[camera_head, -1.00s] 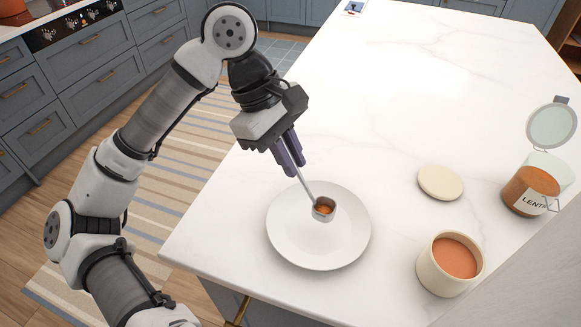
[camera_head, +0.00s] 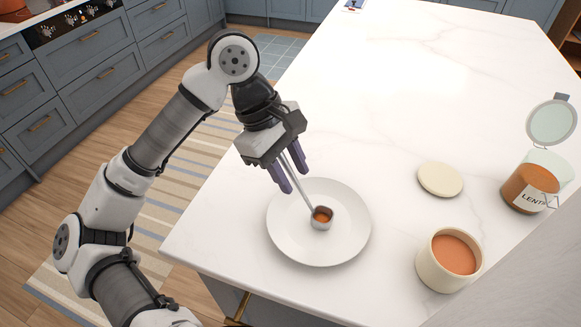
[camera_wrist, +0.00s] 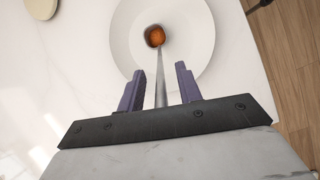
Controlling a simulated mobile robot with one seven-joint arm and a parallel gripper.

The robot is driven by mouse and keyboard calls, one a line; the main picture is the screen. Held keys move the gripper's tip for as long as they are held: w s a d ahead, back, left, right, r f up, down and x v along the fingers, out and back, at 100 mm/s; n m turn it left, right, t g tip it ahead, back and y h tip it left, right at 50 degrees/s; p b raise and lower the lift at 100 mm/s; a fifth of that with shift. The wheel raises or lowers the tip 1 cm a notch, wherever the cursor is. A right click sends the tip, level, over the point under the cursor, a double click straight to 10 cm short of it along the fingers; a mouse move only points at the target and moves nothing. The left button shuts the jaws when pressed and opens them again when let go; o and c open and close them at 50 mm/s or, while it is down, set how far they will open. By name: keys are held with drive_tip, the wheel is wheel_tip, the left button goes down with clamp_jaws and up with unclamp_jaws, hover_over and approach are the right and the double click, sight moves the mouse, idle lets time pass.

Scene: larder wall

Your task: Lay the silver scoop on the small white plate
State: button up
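The silver scoop (camera_head: 321,222) has its small cup on the white plate (camera_head: 343,248), with orange contents inside the cup. Its thin handle slants up between the fingers of my gripper (camera_head: 295,181). The fingers are open, just above the plate's upper-left rim. In the wrist view, the scoop's cup (camera_wrist: 155,37) lies over the plate (camera_wrist: 193,58). There the handle runs between the two purple fingers of my gripper (camera_wrist: 159,68), with a gap on each side. The handle's far end is hidden by the gripper.
A cream canister (camera_head: 433,272) full of orange lentils stands right of the plate. A round cream lid (camera_head: 440,179) lies behind it. A glass jar (camera_head: 530,187) labelled for lentils, its lid open, stands at the far right. The counter (camera_head: 400,95) behind is mostly clear.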

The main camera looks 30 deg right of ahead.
drive_tip(key=shift+r+p, duration=0.2)
drive_tip(key=shift+p, duration=0.1)
drive_tip(key=shift+w+a+r, duration=0.1)
drive_tip(key=shift+w+r, duration=0.05)
drive_tip(key=shift+r, duration=0.05)
drive_tip(key=b+v, duration=0.2)
drive_tip(key=v, duration=0.9)
drive_tip(key=shift+r+b, duration=0.25)
drive_tip(key=shift+b, duration=0.05)
